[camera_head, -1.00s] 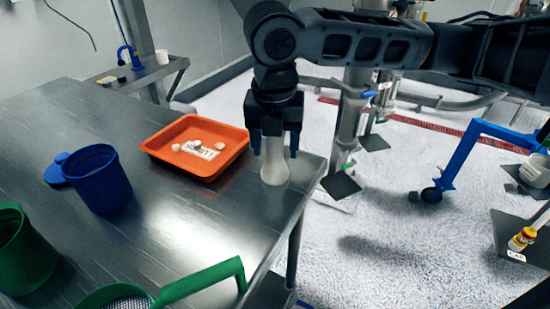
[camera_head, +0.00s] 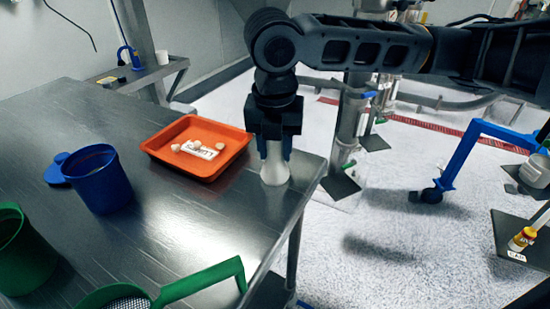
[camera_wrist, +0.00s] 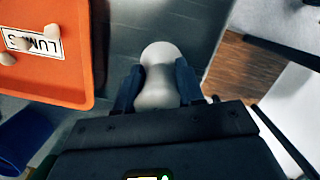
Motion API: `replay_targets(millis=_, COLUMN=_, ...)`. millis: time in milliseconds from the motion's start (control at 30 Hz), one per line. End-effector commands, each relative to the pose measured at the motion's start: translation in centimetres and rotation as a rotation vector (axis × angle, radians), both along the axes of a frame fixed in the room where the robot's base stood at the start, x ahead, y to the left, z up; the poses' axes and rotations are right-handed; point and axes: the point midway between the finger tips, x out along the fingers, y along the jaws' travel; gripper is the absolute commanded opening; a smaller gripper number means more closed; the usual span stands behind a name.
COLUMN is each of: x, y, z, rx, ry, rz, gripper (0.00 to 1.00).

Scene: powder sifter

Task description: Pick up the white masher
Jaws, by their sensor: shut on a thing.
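The white masher (camera_head: 275,172) stands upright on the metal table, near its right edge. My gripper (camera_head: 274,150) is above it, pointing down, with its fingers shut on the masher's upper part. In the wrist view the masher (camera_wrist: 160,78) sits between the two dark fingers of my gripper (camera_wrist: 159,90), one on each side. Its wide rounded end sticks out beyond the fingers. Its top is hidden by my gripper.
An orange tray (camera_head: 236,153) labelled for lumps, holding several pale lumps, lies just left of the masher.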

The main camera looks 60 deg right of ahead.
Motion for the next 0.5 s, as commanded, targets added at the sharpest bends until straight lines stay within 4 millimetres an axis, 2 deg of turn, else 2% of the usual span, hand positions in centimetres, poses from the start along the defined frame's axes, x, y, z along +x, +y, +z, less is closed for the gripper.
replay_targets(millis=333, x=0.0, y=0.0, z=0.2, rx=-0.001, ry=-0.001, rz=0.000, gripper=0.00)
replay_targets(millis=500, x=0.0, y=0.0, z=1.4, rx=-0.001, ry=-0.001, rz=0.000, gripper=0.00)
